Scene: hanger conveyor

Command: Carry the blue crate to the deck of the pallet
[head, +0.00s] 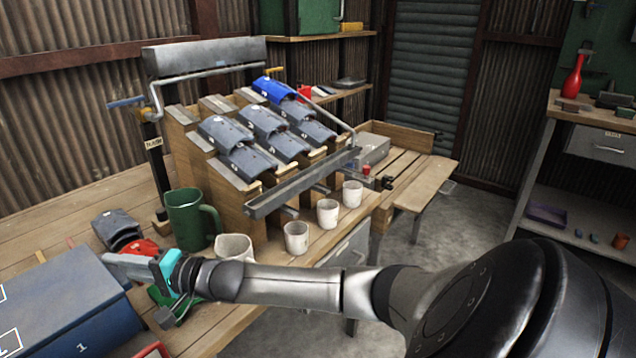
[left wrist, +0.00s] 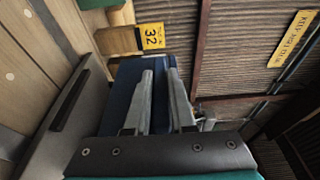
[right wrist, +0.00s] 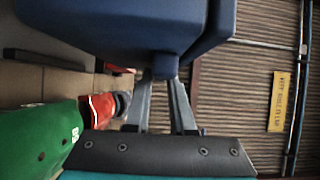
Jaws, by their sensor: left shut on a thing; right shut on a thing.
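The blue crate (head: 75,305) shows at the lower left of the head view, cut off by the picture edge, with a white number on its side. My right gripper (head: 118,262) is shut on the rim at its far right corner. The right wrist view shows the crate's blue body (right wrist: 130,28) above the fingers (right wrist: 162,85). In the left wrist view my left gripper (left wrist: 163,85) is shut on a blue wall of the crate (left wrist: 125,85). The left arm is outside the head view. A slatted wooden deck (head: 405,170), possibly the pallet, lies beyond the rack.
A wooden rack (head: 180,150) with grey and blue curved pieces stands mid-table. A green mug (head: 187,220) is close to my right gripper. Several white cups (head: 327,213) line the front edge. Red and green objects lie under the right forearm. Concrete floor (head: 470,215) is open at right.

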